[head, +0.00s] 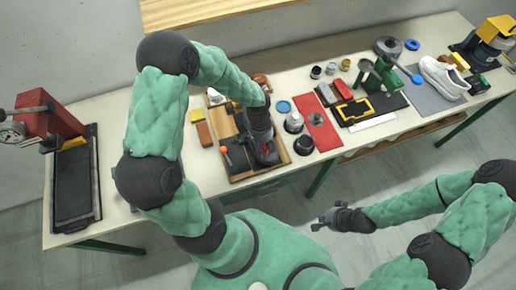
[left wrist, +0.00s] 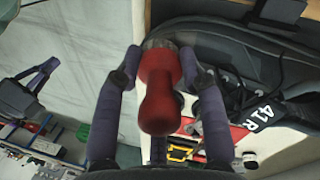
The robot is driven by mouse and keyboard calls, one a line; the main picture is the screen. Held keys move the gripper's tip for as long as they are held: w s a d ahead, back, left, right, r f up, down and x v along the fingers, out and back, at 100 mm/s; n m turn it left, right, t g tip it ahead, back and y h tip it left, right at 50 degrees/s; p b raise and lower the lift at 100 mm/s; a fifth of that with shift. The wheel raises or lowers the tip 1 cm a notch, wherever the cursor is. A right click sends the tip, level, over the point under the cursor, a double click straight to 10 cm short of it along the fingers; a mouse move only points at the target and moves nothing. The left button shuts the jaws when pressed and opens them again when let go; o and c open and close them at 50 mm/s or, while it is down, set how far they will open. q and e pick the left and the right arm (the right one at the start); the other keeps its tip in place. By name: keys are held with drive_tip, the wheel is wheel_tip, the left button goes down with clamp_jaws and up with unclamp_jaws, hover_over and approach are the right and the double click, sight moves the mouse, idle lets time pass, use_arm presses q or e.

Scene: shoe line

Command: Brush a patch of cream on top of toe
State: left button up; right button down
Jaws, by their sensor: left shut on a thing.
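My left gripper (left wrist: 163,62) is shut on a red-handled brush (left wrist: 160,95), with its handle toward the camera. The brush's grey-dark head shows beyond the fingers, at the toe end of a black shoe (left wrist: 235,55) marked 41R. I cannot tell whether the bristles touch the toe. In the head view, my left gripper (head: 266,152) is over the wooden tray (head: 236,178), and largely hides the shoe and brush. No cream patch can be made out. My right gripper (head: 328,219) is open and empty in front of the table; it also shows in the left wrist view (left wrist: 38,80).
Jars (head: 294,122), a blue lid (head: 284,106) and a red mat (head: 318,132) lie right of the tray. A white shoe (head: 443,76) sits on a grey mat farther right.

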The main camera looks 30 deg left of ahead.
use_arm(q)
drive_tip(key=shift+w+d, duration=2.3)
drive_tip(key=shift+w, duration=0.25)
drive_tip(key=s+a, duration=0.6)
drive_tip(key=shift+s, duration=0.3)
drive_tip(key=shift+r, duration=0.1)
drive_tip(key=shift+s+d+r+p, duration=0.3)
drive_tip(key=shift+r+p, duration=0.35)
drive_tip(key=shift+r, duration=0.25)
drive_tip(key=shift+s+d+r+p, duration=0.25)
drive_tip(key=shift+r+p, duration=0.4)
drive_tip(key=shift+r, duration=0.2)
drive_tip(key=shift+s+d+r+p, duration=0.3)
drive_tip(key=shift+r+p, duration=0.35)
drive_tip(key=shift+r, duration=0.25)
drive_tip(key=r, duration=0.1)
drive_tip(key=r+p, duration=0.1)
drive_tip(key=d+p, duration=0.1)
drive_tip(key=shift+s+r, duration=0.35)
drive_tip(key=shift+r, duration=0.05)
